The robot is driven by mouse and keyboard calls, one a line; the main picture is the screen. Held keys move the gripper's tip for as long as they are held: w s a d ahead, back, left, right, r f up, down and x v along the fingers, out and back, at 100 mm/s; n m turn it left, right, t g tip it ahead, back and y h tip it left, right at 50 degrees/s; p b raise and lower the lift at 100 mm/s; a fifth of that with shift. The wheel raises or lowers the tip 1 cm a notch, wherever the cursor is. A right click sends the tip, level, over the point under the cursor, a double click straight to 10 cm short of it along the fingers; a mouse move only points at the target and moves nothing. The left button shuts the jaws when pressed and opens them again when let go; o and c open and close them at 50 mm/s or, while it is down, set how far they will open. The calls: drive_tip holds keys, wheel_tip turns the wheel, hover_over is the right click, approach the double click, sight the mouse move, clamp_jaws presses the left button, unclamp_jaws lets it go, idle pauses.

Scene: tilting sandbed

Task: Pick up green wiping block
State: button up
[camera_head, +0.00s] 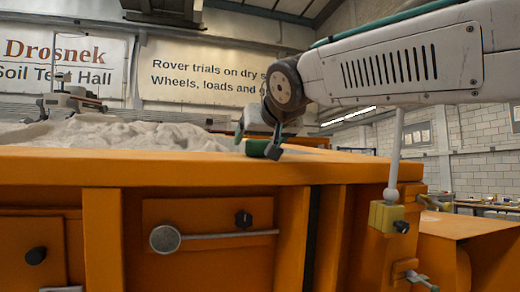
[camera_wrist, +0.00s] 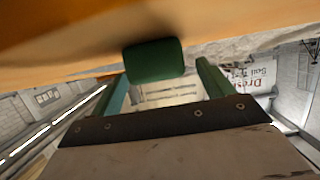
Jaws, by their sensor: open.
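The green wiping block (camera_head: 258,148) sits on the orange rim of the sandbed (camera_head: 150,167), at its front edge in the head view. My gripper (camera_head: 257,138) reaches down to it from the right, partly hiding it. In the wrist view the block (camera_wrist: 153,60) shows dark green with rounded corners, against the orange rim (camera_wrist: 60,45). My gripper (camera_wrist: 163,68) is open there, with one green finger on each side of the block's near end. A gap shows on the right side; the left finger is very close, and I cannot tell whether it touches.
Pale sand (camera_head: 120,135) lies heaped behind the rim. A rover (camera_head: 72,103) stands on it at the far left. A round-headed lever (camera_head: 165,239) sticks out of the front panel, and a grey rod with a yellow block (camera_head: 386,216) stands at the right corner. The rim left of the block is clear.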

sight(257, 143)
drive_tip(key=shift+x, duration=1.6)
drive_tip(key=c, duration=1)
drive_tip(key=shift+c, duration=0.3)
drive_tip(key=shift+r, duration=0.1)
